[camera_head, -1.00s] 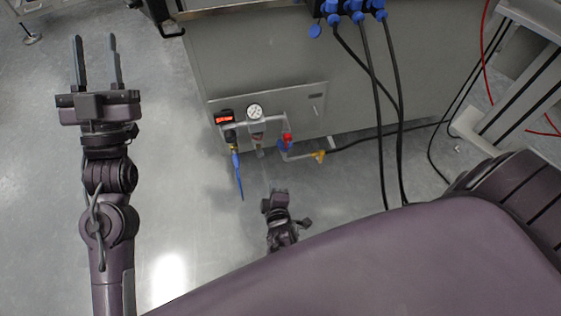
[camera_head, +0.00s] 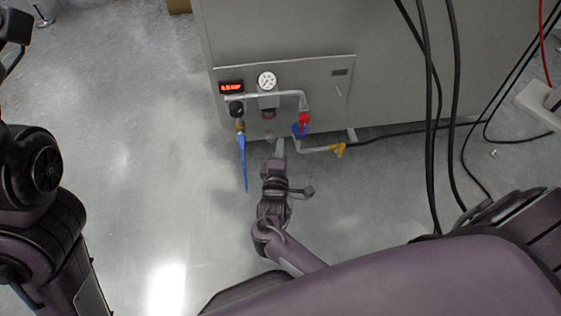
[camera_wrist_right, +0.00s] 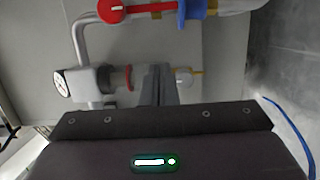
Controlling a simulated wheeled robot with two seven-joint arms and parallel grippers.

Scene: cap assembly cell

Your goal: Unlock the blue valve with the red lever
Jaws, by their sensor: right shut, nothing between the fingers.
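The blue valve (camera_head: 299,129) sits on the grey pipe at the lower right of the cabinet panel, with the red lever (camera_head: 304,118) on it. In the right wrist view the red lever (camera_wrist_right: 118,10) and blue valve (camera_wrist_right: 196,12) show at the top edge, partly cut off. My right gripper (camera_head: 280,147) is shut and empty, below and left of the valve and apart from it. In the right wrist view its closed fingers (camera_wrist_right: 158,72) stand before the pipework, hiding part of it. My left arm shows at the left, but its gripper fingers are out of view.
A pressure gauge (camera_head: 267,82) and a red-lit display (camera_head: 231,87) sit above the pipes. A blue hose (camera_head: 243,163) hangs left of my right gripper. A yellow handle (camera_head: 339,150) is right of the valve. Black cables (camera_head: 430,110) hang at the right.

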